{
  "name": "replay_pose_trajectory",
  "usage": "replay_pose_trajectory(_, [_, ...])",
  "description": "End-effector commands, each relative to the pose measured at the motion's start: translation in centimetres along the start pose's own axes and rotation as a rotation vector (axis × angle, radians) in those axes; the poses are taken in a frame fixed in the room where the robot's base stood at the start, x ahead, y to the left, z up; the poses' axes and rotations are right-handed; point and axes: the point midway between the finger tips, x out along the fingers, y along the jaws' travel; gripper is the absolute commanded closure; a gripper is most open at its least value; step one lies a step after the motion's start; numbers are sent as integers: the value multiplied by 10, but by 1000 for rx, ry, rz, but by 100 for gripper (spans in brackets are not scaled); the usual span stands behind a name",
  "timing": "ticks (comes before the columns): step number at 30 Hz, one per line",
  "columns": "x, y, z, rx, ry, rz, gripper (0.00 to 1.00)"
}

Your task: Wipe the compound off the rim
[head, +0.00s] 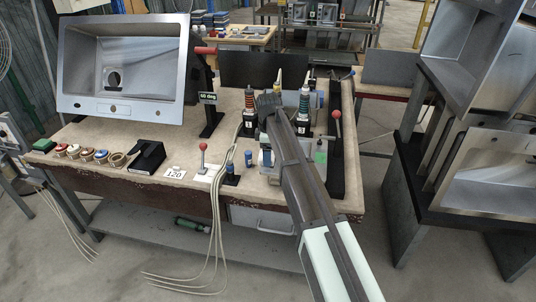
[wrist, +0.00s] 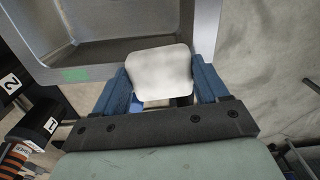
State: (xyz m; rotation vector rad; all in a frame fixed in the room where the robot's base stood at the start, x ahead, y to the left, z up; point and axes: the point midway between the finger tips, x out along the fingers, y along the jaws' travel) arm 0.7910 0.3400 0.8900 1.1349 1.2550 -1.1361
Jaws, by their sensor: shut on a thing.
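In the wrist view, my gripper (wrist: 161,84) has two blue fingers, one at each side of a pale, rounded pad (wrist: 160,66), and is shut on it. The pad is in front of the grey metal sink rim (wrist: 100,73) in this view; I cannot tell whether it touches. A green patch of compound (wrist: 75,75) lies on the rim, left of the pad and apart from it in the picture. In the head view, my arm reaches over the bench's right part and hides the fingers and pad. A small green patch (head: 320,157) shows right of the arm; I cannot tell if it is the same compound.
A tilted steel sink (head: 140,105) stands on the left of the bench (head: 120,190). Two spring-wrapped tools (head: 250,100) (head: 304,100) stand near my arm. A red-knobbed lever (head: 336,120) is to its right. Racks with sinks (head: 455,190) stand at far right.

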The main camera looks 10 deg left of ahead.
Motion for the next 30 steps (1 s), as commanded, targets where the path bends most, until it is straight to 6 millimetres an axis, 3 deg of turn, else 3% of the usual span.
replay_pose_trajectory(30, [0, 95, 9, 1, 0, 1, 55])
